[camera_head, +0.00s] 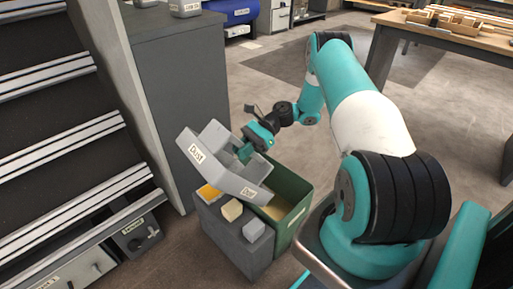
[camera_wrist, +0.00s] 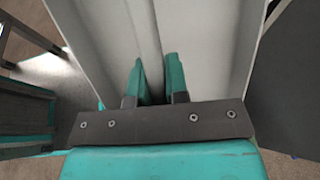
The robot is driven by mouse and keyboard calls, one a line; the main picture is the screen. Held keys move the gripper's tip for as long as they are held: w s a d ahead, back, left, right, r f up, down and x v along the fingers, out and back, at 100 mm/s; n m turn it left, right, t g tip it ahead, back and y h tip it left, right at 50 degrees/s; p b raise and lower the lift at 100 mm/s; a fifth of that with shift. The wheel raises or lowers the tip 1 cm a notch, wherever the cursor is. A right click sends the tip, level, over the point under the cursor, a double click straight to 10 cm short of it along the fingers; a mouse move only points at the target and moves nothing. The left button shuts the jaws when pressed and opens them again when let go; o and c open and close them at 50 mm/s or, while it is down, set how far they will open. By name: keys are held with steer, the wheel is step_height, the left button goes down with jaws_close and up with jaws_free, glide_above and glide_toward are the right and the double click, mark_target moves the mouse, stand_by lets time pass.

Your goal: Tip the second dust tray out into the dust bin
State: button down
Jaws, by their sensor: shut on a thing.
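A pale grey tray (camera_head: 222,178) marked "Dust" is tilted above the left edge of the green bin. Two "Dust" labels show on the grey shape, and I cannot tell whether a second tray lies against it. My gripper (camera_head: 247,147) is shut on the tray from its far right side. In the wrist view, my two teal fingers (camera_wrist: 159,80) are close together against the tray's pale walls (camera_wrist: 105,40). The green dust bin (camera_head: 296,186) stands below, with sandy material inside. The tray hides part of the bin, and its contents are not visible.
A dark grey stand (camera_head: 235,245) left of the bin bears yellow, cream and grey blocks. A tall grey cabinet (camera_head: 180,90) stands behind it. Sloping racks (camera_head: 60,150) fill the left. A wooden table (camera_head: 450,35) is at the back right, with open floor before it.

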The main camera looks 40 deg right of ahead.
steer(key=d, duration=0.1)
steer(key=d+f+g, duration=0.1)
steer(key=d+n, duration=0.1)
steer(key=shift+s+d+f+h, duration=0.1)
steer(key=shift+d+f+h, duration=0.05)
steer(key=shift+f+h, duration=0.15)
steer(key=shift+d+g, duration=0.3)
steer(key=shift+d, duration=0.05)
steer(key=h+p, duration=0.1)
steer(key=p, duration=0.1)
steer(key=shift+a+r+p, duration=0.35)
steer(key=shift+a, duration=0.05)
steer(key=shift+a+r+p, duration=0.1)
steer(key=shift+a+p, duration=0.15)
steer(key=shift+p, duration=0.4)
steer(key=a+h+p, duration=0.2)
steer(key=a+f+h+p, duration=0.1)
steer(key=a+h+p, duration=0.1)
steer(key=h+p, duration=0.1)
steer(key=a+h+p, duration=0.2)
steer(key=p, duration=0.1)
steer(key=shift+s+a+f+n+h, duration=0.2)
steer(key=shift+a+f+n+h, duration=0.1)
steer(key=shift+f+h, duration=0.1)
steer(key=shift+a+f+h, duration=0.35)
steer(key=shift+f+h, duration=0.15)
steer(key=shift+h, duration=0.2)
